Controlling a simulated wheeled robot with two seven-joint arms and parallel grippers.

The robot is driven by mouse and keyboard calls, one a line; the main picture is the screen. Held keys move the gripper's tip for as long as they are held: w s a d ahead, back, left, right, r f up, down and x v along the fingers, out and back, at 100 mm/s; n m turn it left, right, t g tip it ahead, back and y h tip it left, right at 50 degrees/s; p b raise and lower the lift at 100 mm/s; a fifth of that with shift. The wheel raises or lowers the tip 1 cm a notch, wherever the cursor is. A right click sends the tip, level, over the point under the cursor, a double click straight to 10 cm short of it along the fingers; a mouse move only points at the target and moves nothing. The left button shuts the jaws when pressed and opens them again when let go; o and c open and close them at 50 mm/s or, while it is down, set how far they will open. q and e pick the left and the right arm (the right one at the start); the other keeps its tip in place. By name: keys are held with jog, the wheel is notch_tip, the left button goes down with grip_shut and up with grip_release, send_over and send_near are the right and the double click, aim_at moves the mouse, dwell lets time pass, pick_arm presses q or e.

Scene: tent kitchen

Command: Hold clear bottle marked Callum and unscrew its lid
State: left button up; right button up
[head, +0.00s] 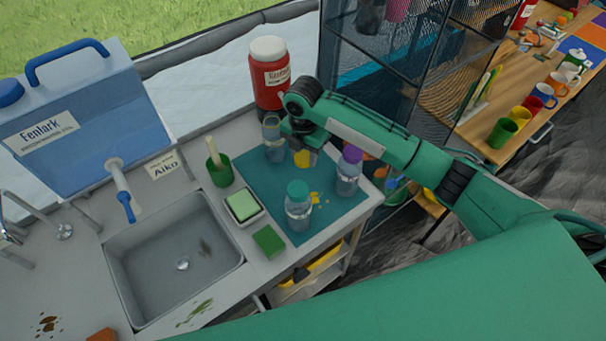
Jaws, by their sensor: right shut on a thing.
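Three clear bottles stand on the teal mat (255,185) on the counter. One bottle (272,142) is at the back left, beside my right gripper (285,128). The gripper is shut on this bottle, near its upper part. My wrist hides part of the area, and I cannot make out this bottle's lid. A bottle with a teal lid (298,207) stands upright at the front of the mat. A bottle with a purple lid (347,172) stands upright at the right. I cannot read the name on any bottle. My left gripper is not in view.
A red jar with a white lid (269,75) stands behind the mat. A green cup (220,172), a sponge tray (243,206) and a green block (269,241) line the mat's left side. The sink (175,260) lies further left, below a blue water container (80,120).

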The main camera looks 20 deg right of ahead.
aim_at(304, 178)
notch_tip(304, 178, down, 11)
jog(key=shift+r+p, duration=0.2)
jog(key=shift+p, duration=0.85)
jog(key=shift+f, duration=0.35)
jog(key=shift+f, duration=0.1)
jog(key=o, duration=1.1)
jog(key=shift+r, duration=0.6)
notch_tip(304, 178, up, 11)
jog(key=b, duration=0.2)
jog(key=shift+b, duration=0.3)
